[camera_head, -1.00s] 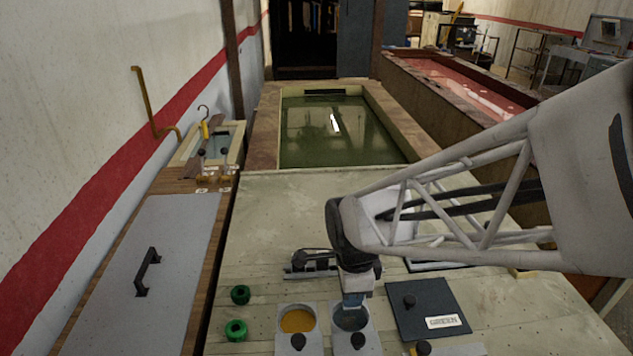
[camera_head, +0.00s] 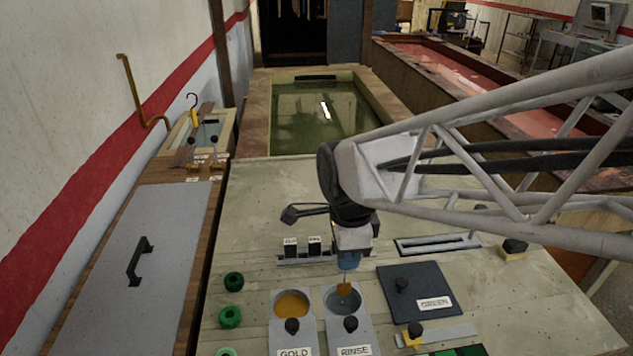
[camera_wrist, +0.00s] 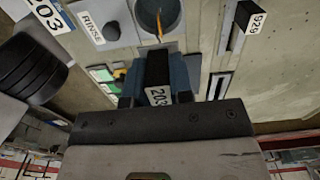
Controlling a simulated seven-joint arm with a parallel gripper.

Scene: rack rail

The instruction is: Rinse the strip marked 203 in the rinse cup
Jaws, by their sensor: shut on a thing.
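My gripper (camera_head: 348,262) is shut on the black holder of the strip marked 203 (camera_wrist: 157,75); its label shows in the wrist view. A thin orange-gold strip end (camera_head: 343,290) hangs below the fingers. The rinse cup (camera_head: 330,304), set in a grey plate labelled RINSE (camera_head: 354,351), is right beneath it. The strip's lower end lines up with the cup's opening, also in the wrist view (camera_wrist: 142,14). I cannot tell whether its tip is inside the cup or just above it.
The gold cup (camera_head: 291,304) stands to the left, holding orange liquid. Two black labelled holders stand in a rail (camera_head: 290,261) behind. A dark lidded plate (camera_head: 420,289) lies right. Green rings (camera_head: 230,317) lie at left. A slotted bar (camera_head: 438,244) lies back right.

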